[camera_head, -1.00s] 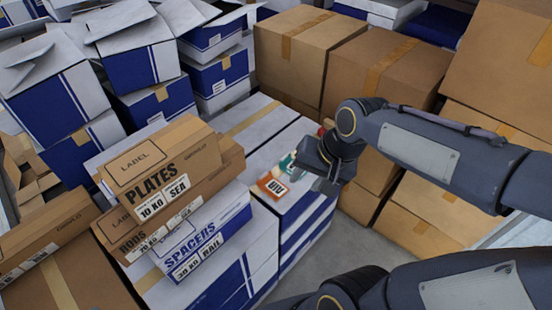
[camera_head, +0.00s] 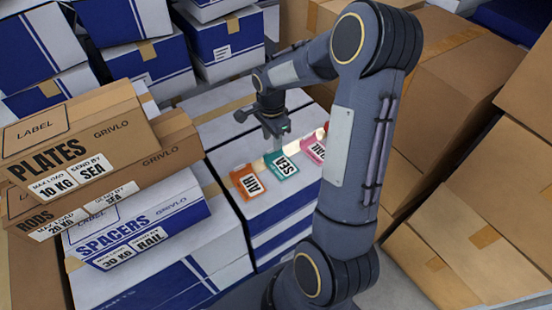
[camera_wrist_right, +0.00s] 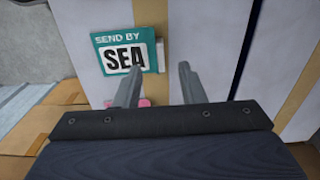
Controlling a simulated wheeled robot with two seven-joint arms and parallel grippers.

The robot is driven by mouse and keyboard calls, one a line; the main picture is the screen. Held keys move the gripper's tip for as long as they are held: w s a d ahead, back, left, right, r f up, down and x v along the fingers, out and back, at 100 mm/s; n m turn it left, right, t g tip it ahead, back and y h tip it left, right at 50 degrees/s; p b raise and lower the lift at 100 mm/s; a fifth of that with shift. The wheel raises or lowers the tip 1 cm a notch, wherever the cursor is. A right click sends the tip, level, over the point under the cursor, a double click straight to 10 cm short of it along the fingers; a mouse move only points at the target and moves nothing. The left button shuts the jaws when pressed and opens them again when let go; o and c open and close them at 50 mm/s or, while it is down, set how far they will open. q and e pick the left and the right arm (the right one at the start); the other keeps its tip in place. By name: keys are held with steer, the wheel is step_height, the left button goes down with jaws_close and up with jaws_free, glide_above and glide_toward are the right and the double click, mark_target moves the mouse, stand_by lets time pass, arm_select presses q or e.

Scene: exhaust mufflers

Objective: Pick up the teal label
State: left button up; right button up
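The teal label (camera_head: 281,165), reading SEA, lies on top of a white and blue box between an orange label (camera_head: 248,184) and a pink label (camera_head: 313,150). My right gripper (camera_head: 274,133) is above the box top, just behind the teal label in the head view. In the right wrist view the teal label (camera_wrist_right: 108,57) shows beyond the open fingers (camera_wrist_right: 161,76), mostly to their left. One fingertip overlaps its edge in the picture. Nothing is between the fingers. My left gripper is not in view.
A plates box (camera_head: 75,150) and a spacers box (camera_head: 135,222) are stacked at left. White and blue boxes stand behind. Brown cartons (camera_head: 430,95) fill the right. The box top around the labels is mostly clear.

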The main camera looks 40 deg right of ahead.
mark_target(272, 156)
step_height(272, 156, down, 5)
steer(key=shift+f, duration=0.1)
jaws_close()
stand_by(0.3)
